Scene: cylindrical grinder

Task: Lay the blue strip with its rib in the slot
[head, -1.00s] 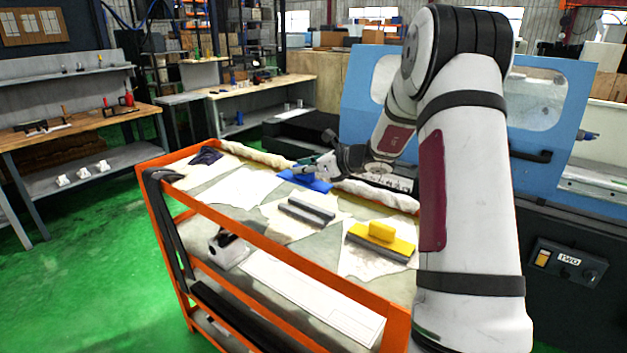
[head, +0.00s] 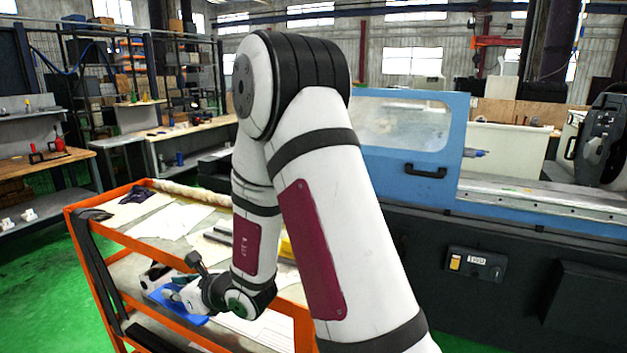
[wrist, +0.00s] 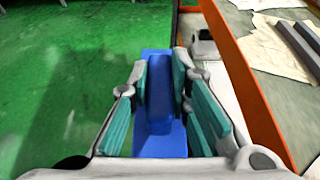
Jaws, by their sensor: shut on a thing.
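The blue strip (wrist: 158,138) is held in my gripper (wrist: 166,75), its raised rib between the two teal finger pads. In the head view the blue strip (head: 190,315) shows below my gripper (head: 172,295), near the cart's front rail. In the wrist view the strip hangs over green floor, left of the orange rail. A grey bar-shaped piece with a dark groove (wrist: 300,40) lies on a cloth on the cart top. I cannot tell whether that groove is the slot.
The orange cart (head: 120,248) has cloths on its top. A yellow block (head: 287,248) is mostly hidden behind my arm. A pale block (wrist: 204,45) sits inside the rail. The blue-doored grinder (head: 410,130) stands at right. Green floor is free left of the cart.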

